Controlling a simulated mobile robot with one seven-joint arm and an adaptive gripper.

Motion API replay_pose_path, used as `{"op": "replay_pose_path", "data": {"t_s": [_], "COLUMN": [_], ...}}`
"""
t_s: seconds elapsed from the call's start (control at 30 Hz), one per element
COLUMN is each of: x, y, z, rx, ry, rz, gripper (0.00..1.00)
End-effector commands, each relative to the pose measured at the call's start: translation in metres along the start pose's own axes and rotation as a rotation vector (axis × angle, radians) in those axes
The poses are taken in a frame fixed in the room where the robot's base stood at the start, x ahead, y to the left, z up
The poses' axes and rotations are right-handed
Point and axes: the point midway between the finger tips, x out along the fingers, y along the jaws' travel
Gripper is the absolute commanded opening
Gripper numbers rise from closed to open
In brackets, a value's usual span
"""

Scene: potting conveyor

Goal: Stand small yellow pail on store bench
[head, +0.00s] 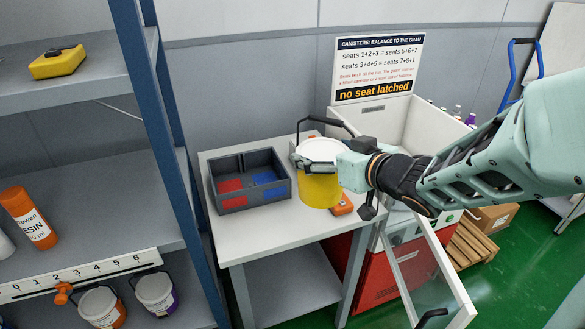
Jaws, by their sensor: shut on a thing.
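The small yellow pail (320,190) has a white top and a raised dark handle. It is upright at the right side of the light-topped bench (260,229), which I take to be the store bench. My gripper (316,166) reaches in from the right and is shut on the pail near its upper rim. The gripper hides part of the pail's upper side. I cannot tell whether the pail's base touches the bench top or is held just above it.
A grey divided bin (228,203) with red and blue compartments stands on the bench's left. An orange object (342,204) lies close beside the pail. A shelf rack with a blue post (150,100) stands left. An open-lidded red machine (374,273) stands right. The bench's front is clear.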

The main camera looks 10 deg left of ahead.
Motion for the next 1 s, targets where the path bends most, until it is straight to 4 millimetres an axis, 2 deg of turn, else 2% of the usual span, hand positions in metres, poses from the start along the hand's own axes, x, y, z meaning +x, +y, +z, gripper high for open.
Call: {"op": "replay_pose_path", "data": {"t_s": [0.17, 0.6, 0.8, 1.0], "x": [0.008, 0.074, 0.101, 0.115], "y": [-0.016, -0.076, -0.093, -0.103], "z": [0.004, 0.021, 0.042, 0.052], "rx": [-0.012, -0.012, -0.009, -0.011], "ry": [0.008, 0.008, 0.008, 0.008], "rz": [-0.031, -0.033, -0.032, -0.03], "gripper": [0.28, 0.28, 0.28, 0.28]}}
